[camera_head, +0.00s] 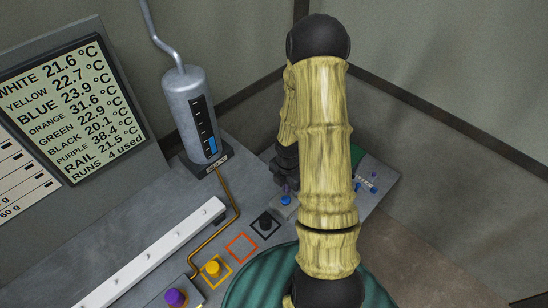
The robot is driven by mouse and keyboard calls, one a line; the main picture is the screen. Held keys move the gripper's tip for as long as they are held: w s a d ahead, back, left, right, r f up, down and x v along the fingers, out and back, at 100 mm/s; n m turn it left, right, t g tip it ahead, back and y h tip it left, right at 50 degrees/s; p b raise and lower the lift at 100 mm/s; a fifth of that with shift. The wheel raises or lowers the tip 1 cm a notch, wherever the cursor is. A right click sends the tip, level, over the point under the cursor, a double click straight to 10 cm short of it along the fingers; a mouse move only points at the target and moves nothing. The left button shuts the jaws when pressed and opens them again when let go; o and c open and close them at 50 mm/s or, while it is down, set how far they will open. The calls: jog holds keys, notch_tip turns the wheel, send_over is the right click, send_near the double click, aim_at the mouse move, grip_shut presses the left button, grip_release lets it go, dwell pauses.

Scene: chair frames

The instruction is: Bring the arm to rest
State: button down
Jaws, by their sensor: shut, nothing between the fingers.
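My arm, with its pale yellow, bamboo-like links and black joints, stands upright across the centre right of the head view. Its forearm comes down behind the nearer link. My gripper (284,183) is a dark shape low at the left edge of that link, mostly hidden. It is shut and empty. It appears just above or behind a small blue-topped piece (286,200) on the grey bench (120,220); I cannot tell whether they touch.
A temperature screen (70,110) is at left.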

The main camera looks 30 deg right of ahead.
jog(key=shift+w+a+r+m, duration=0.1)
jog(key=shift+a+r+m, duration=0.05)
jog(key=shift+r+m, duration=0.3)
jog(key=s+a+r+m+t+b, duration=0.1)
jog(key=s+a+r+m+b, duration=0.2)
jog(key=m, duration=0.7)
jog(key=s+a+r+m+t+b, duration=0.1)
jog(key=s+a+r+m+b, duration=0.2)
jog(key=a+r+m, duration=0.5)
notch_tip(320, 180, up, 2)
jog(key=m+b, duration=0.1)
jog(key=m, duration=0.2)
jog(key=shift+s+a+r+t, duration=0.15)
jog(key=shift+s+t, duration=0.05)
jog(key=shift+t, duration=0.1)
dwell(3.5)
